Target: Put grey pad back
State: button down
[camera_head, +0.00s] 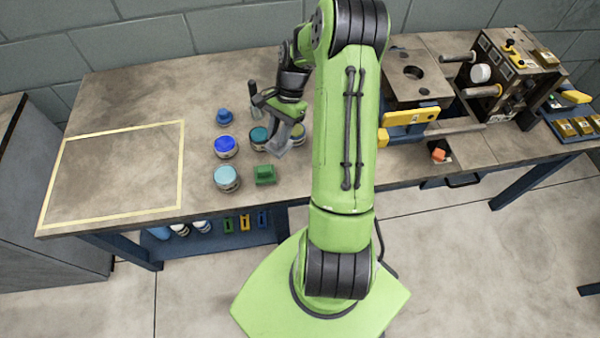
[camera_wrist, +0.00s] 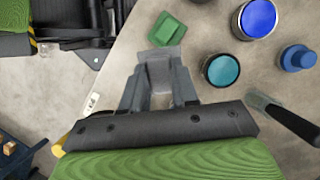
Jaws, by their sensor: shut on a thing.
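My gripper (camera_head: 281,142) is shut on the grey pad (camera_wrist: 158,59), a small flat grey piece between the fingertips in the wrist view. In the head view the gripper hangs over the bench among the jars, and the fingers and pad are hard to tell apart. A green pad (camera_head: 265,174) lies on the bench just in front of the gripper; it also shows in the wrist view (camera_wrist: 168,28), apart from the grey pad. I cannot tell whether the grey pad touches the bench.
A blue jar (camera_head: 226,146), a light teal jar (camera_head: 227,178), a dark teal jar (camera_wrist: 222,70) and a small blue piece (camera_head: 224,116) stand close by. A black-handled tool (camera_wrist: 285,118) lies near. The taped square (camera_head: 182,165) at left is empty. A mould assembly (camera_head: 490,75) stands at right.

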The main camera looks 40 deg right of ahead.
jog(key=s+d+m+t+b, duration=0.2)
jog(key=s+d+m+t, duration=0.1)
jog(key=s+m, duration=0.4)
jog(key=shift+m+h, duration=0.4)
jog(key=shift+m, duration=0.4)
jog(key=f+b, duration=0.1)
jog(key=f, duration=0.2)
jog(key=f+b, duration=0.1)
jog(key=f, duration=0.2)
jog(key=f+b, duration=0.1)
jog(key=f, duration=0.2)
jog(key=shift+w+f, duration=0.25)
jog(key=shift+w, duration=0.15)
jog(key=c, duration=0.9)
grip_release()
jog(key=shift+d, duration=0.1)
jog(key=shift+o, duration=0.2)
